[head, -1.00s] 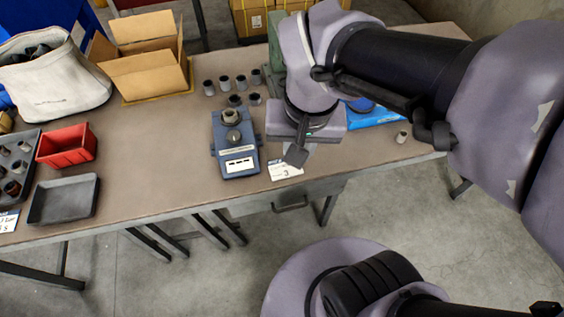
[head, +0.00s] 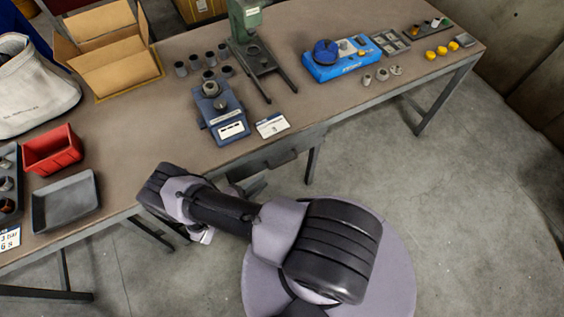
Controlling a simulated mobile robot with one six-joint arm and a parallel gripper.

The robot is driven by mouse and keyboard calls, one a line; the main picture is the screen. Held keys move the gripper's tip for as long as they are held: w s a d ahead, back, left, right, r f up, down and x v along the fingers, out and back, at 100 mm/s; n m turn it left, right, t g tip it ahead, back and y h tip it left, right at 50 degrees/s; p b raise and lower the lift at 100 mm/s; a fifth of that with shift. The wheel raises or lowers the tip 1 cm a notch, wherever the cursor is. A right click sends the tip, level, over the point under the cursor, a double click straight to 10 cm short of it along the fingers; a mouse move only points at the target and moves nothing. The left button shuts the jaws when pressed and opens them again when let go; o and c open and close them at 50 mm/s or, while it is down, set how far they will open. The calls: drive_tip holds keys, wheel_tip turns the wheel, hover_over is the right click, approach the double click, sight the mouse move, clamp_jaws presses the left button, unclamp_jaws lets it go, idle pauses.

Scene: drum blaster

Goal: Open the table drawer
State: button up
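The table drawer (head: 262,159) is a grey front under the table's near edge, below the blue device and its label card. It looks shut. Its dark handle (head: 284,160) sits low on the front. My arm is folded low in front of the table, left of and below the drawer.
The brown table (head: 330,105) carries a blue device (head: 222,115), a green press (head: 247,28), a bright blue tool (head: 338,58), a red bin (head: 52,149), a grey tray (head: 66,202) and an open cardboard box (head: 110,55). Table legs stand below. Floor at right is clear.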

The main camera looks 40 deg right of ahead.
sight(287, 161)
drive_tip(key=b+x, duration=0.2)
drive_tip(key=x, duration=1.3)
drive_tip(key=shift+f, duration=0.1)
clamp_jaws()
idle(0.7)
